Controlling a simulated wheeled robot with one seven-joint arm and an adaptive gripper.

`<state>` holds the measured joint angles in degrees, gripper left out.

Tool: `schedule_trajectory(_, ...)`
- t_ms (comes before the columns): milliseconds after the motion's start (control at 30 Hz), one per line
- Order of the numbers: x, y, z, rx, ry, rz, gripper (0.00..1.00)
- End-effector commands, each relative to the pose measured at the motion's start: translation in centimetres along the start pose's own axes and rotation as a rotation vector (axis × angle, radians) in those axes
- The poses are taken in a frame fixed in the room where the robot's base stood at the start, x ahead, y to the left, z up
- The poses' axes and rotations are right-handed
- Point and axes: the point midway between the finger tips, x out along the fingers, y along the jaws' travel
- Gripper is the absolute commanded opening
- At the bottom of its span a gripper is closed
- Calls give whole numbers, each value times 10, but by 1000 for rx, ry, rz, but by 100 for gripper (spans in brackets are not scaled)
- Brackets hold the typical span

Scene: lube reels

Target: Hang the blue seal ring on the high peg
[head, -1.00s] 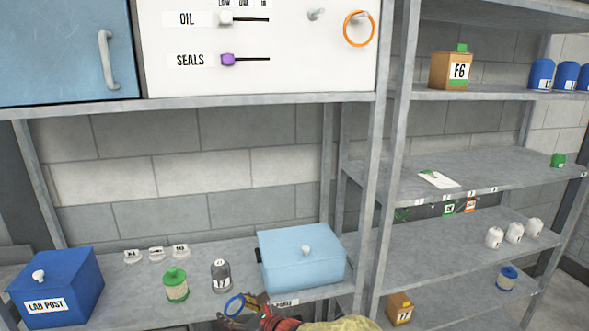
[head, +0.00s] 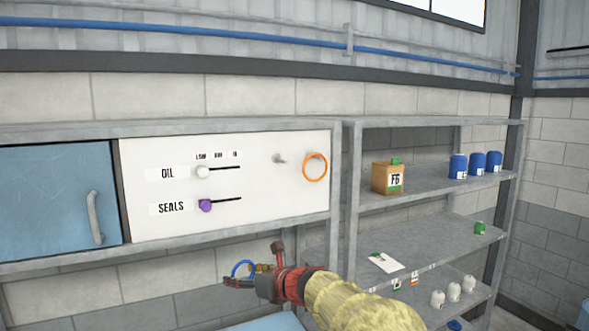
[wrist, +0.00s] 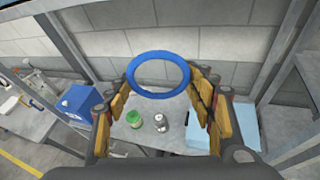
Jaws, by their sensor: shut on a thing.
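The blue seal ring (head: 234,269) is in my gripper (head: 250,276), low in the middle of the head view, below the white panel. In the wrist view the ring (wrist: 158,94) stands out ahead of my gripper (wrist: 170,88), its right side against the right finger pads. Two pegs stick out of the panel's right part. The left peg (head: 280,159) is bare. The other peg, at the panel's right edge, carries an orange ring (head: 315,167), which mostly hides it. My gripper is below and to the left of both pegs.
The white panel (head: 262,192) also has OIL and SEALS sliders with a white knob (head: 202,172) and a purple knob (head: 205,206). A blue cabinet door (head: 50,200) is at left. A shelf post (head: 345,200) and stocked shelves stand right of the panel.

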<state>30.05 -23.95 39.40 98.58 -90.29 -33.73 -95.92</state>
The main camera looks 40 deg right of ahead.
Motion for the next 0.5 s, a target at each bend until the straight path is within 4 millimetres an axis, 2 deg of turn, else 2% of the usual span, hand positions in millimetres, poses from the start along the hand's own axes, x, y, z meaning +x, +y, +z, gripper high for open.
schedule_trajectory(33,-18,-7,36,10,-6,-20,41)
schedule_trajectory(200,-64,-31,110,57,-17,-84,41)
schedule_trajectory(400,-118,-57,188,115,-33,-166,41)
schedule_trajectory(500,-140,-67,216,138,-39,-200,41)
